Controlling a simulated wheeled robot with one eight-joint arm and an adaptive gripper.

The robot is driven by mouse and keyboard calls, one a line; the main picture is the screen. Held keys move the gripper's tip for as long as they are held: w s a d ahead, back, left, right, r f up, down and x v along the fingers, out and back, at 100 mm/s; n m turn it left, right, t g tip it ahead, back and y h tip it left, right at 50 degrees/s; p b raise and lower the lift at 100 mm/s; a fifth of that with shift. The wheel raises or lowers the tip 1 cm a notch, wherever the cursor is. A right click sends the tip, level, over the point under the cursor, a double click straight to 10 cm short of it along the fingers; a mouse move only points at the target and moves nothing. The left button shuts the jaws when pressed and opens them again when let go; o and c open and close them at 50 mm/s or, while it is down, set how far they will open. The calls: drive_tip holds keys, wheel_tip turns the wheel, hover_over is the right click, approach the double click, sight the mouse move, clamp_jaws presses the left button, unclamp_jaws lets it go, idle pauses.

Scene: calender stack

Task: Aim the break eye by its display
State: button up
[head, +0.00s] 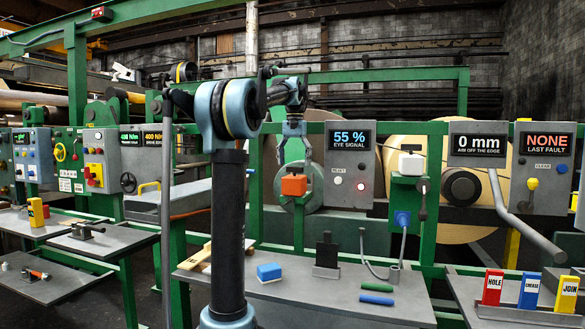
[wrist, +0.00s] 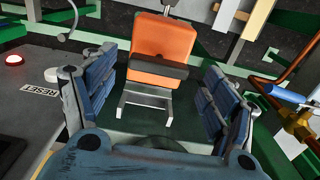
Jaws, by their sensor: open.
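An orange box (head: 294,185), which looks like the break eye, sits on the green frame left of a display panel. The display (head: 349,138) reads 55 % EYE SIGNAL. My gripper (head: 294,150) is open above the orange box. In the wrist view, the orange box (wrist: 163,48) stands between my gripper's (wrist: 158,78) spread blue fingers, slightly beyond them, with gaps on both sides. A dark bar crosses its lower face, above a grey bracket. Contact is not visible.
A white RESET button (head: 338,181) and a lit red lamp (head: 361,184) are under the display. A second panel (head: 479,145) reads 0 mm AIM OFF THE EDGE. A white box (head: 411,164) stands between panels. A blue block (head: 269,272) lies on the grey shelf below.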

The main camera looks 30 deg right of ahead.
drive_tip(key=shift+f, duration=0.9)
drive_tip(key=c, duration=1.1)
drive_tip(key=shift+o, duration=0.2)
drive_tip(key=shift+m, duration=0.6)
drive_tip(key=o, duration=1.1)
drive_tip(key=shift+c, duration=0.2)
